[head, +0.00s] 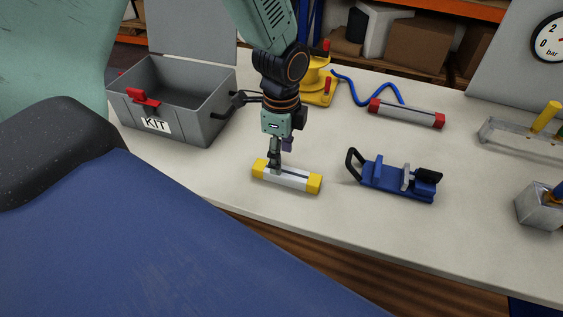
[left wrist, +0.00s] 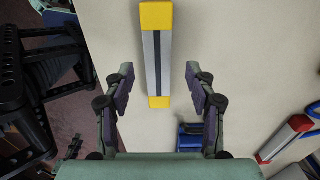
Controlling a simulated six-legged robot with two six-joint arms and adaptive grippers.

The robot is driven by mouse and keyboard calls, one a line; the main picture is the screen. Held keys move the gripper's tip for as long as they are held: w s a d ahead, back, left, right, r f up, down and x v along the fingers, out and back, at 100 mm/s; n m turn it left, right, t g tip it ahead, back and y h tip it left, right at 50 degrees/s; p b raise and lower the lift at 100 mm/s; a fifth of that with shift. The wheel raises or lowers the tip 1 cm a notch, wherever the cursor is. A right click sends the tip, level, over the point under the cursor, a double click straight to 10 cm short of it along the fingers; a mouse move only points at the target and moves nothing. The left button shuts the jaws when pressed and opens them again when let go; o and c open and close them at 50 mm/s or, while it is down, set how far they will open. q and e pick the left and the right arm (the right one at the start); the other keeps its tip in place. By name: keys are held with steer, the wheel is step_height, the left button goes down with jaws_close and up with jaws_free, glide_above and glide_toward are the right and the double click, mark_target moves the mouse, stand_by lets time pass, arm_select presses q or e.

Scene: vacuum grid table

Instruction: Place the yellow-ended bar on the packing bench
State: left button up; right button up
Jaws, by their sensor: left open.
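The yellow-ended bar (head: 295,180), silver with a dark strip along it, lies flat on the pale bench top (head: 330,225) near the front edge. In the left wrist view, the open fingers stand one on each side of the bar (left wrist: 158,60), with a visible gap on both sides. Whether the fingertips are level with the bar or above it is hard to tell. My right gripper is in neither view.
A grey KIT case (head: 196,128) stands open at the left. A blue clamp fixture (head: 395,182) sits right of the bar. A red-ended bar (head: 406,114), blue hose (head: 362,94) and yellow part (head: 314,85) lie behind.

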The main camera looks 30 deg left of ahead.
arm_select(q)
step_height(320, 180, up, 8)
steer(key=shift+f+p, duration=0.15)
steer(key=shift+p, duration=0.25)
steer(key=shift+d, duration=0.2)
steer(key=shift+a, duration=0.15)
